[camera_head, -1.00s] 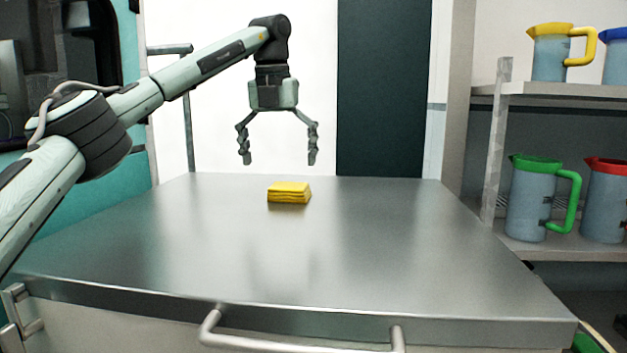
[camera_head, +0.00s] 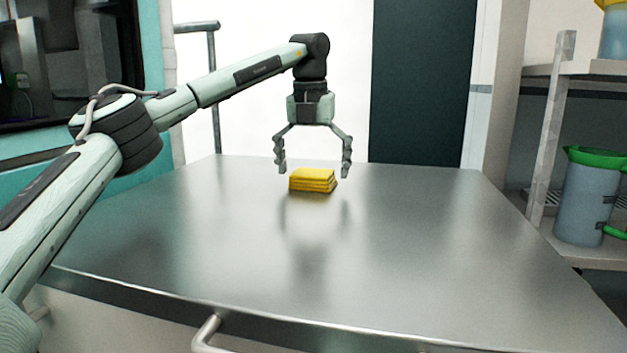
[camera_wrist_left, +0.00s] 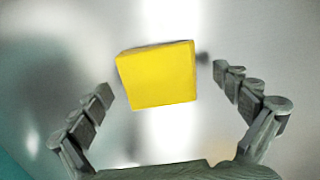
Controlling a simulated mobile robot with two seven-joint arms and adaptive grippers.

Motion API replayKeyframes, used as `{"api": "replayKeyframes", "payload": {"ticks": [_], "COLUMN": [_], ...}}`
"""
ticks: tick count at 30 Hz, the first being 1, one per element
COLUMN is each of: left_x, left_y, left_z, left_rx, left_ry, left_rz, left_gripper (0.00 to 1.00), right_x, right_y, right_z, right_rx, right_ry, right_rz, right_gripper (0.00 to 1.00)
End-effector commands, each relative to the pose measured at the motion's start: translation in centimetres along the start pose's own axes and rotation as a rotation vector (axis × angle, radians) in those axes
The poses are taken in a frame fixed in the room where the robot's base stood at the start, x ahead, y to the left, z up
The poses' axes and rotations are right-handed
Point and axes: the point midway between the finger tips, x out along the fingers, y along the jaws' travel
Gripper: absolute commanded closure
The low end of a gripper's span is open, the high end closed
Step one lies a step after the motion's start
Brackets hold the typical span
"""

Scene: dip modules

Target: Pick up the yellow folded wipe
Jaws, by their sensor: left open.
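The yellow folded wipe (camera_head: 312,180) lies as a small layered stack on the metal worktop, toward its far side. In the left wrist view the wipe (camera_wrist_left: 157,75) shows from above, slightly turned, ahead of and between the two fingers. My left gripper (camera_head: 314,172) is open and points down just above the wipe, with one finger toward each side of it. The gripper (camera_wrist_left: 165,92) also shows empty in the left wrist view, and its fingers appear clear of the wipe. My right gripper is not in view.
The steel worktop (camera_head: 330,255) is otherwise bare. A handle (camera_head: 207,332) sticks out at its front edge. On the right, a shelf rack (camera_head: 549,140) holds a jug with a green rim (camera_head: 585,200) and part of a yellow-rimmed jug (camera_head: 615,32).

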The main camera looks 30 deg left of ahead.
Motion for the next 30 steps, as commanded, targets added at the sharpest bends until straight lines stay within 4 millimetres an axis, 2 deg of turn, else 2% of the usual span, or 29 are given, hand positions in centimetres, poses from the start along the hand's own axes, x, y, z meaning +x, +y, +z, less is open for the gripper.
{"api": "replayKeyframes", "payload": {"ticks": [6,7,17,25,30], "left_x": [0.22,0.22,0.21,0.14,-0.69], "left_y": [-0.05,-0.05,-0.05,-0.06,-0.07], "left_z": [0.01,0.01,0.00,0.01,0.13], "left_rx": [0.000,0.000,0.000,0.000,0.000], "left_ry": [-0.001,-0.001,-0.001,-0.001,-0.002], "left_rz": [-0.001,-0.001,-0.001,-0.001,-0.001], "left_gripper": [0.00,0.03,0.43,0.44,0.44], "right_x": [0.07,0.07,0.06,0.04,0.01], "right_y": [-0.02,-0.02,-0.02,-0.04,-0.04], "right_z": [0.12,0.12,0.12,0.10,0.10], "right_rx": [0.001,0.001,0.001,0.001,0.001], "right_ry": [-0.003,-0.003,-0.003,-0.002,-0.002], "right_rz": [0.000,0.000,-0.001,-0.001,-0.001], "right_gripper": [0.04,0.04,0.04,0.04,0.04]}}
